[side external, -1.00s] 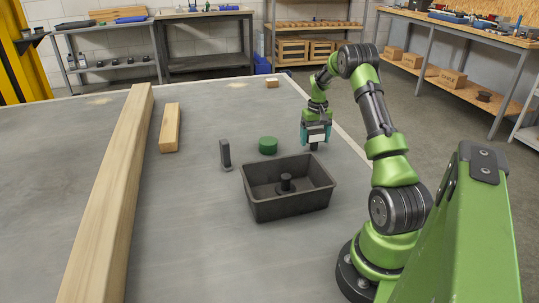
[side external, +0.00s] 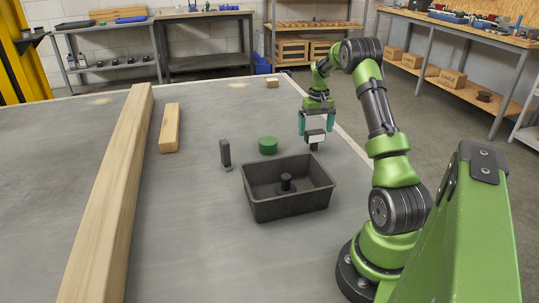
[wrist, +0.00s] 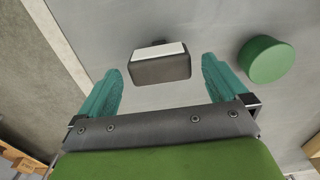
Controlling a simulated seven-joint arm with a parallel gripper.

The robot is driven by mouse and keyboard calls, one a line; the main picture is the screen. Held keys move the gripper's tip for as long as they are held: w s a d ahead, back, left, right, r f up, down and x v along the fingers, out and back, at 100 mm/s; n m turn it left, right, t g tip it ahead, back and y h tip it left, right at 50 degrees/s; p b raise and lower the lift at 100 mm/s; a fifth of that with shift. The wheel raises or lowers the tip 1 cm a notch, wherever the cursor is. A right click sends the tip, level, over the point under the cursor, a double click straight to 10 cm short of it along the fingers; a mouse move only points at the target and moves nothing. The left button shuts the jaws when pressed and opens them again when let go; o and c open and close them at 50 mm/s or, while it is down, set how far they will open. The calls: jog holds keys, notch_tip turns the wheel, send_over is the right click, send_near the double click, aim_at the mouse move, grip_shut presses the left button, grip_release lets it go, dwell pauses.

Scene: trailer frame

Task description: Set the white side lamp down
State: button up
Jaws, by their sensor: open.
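The white side lamp (side external: 315,138), a small dark block with a white face, stands on the grey table on a short dark foot. In the wrist view the lamp (wrist: 160,67) lies between and slightly beyond the two teal fingertips, with a gap on each side. My gripper (side external: 316,131) is open just above and around the lamp's upper part, pointing down, with nothing held. The open gripper also shows in the wrist view (wrist: 161,70). The lamp's underside is hard to make out.
A green round puck (side external: 268,146) lies left of the lamp. A dark bin (side external: 290,213) with a dark post inside stands in front. A dark upright piece (side external: 225,153), a short wood block (side external: 170,128) and a long beam (side external: 112,190) are further left. The table's right edge is close.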

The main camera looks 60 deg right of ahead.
aim_at(315, 131)
notch_tip(315, 131, up, 8)
jog(key=shift+f, duration=0.25)
jog(key=w+a+r+n+t, duration=0.1)
jog(key=w+a+r+t, duration=0.1)
jog(key=a+r, duration=0.65)
jog(key=w+a+r+n+t, duration=0.1)
jog(key=w+a+r, duration=0.15)
jog(key=a, duration=1.05)
jog(key=s+a+n+t+y, duration=0.1)
jog(key=s+a+t, duration=0.1)
jog(key=s+a, duration=0.4)
jog(key=s+a+n+t+y, duration=0.1)
jog(key=s+a, duration=0.5)
jog(key=a, duration=1.1)
jog(key=shift+s+a+f+n+t, duration=0.25)
jog(key=shift+s+f+n+t, duration=0.15)
jog(key=shift+f+n+t, duration=0.15)
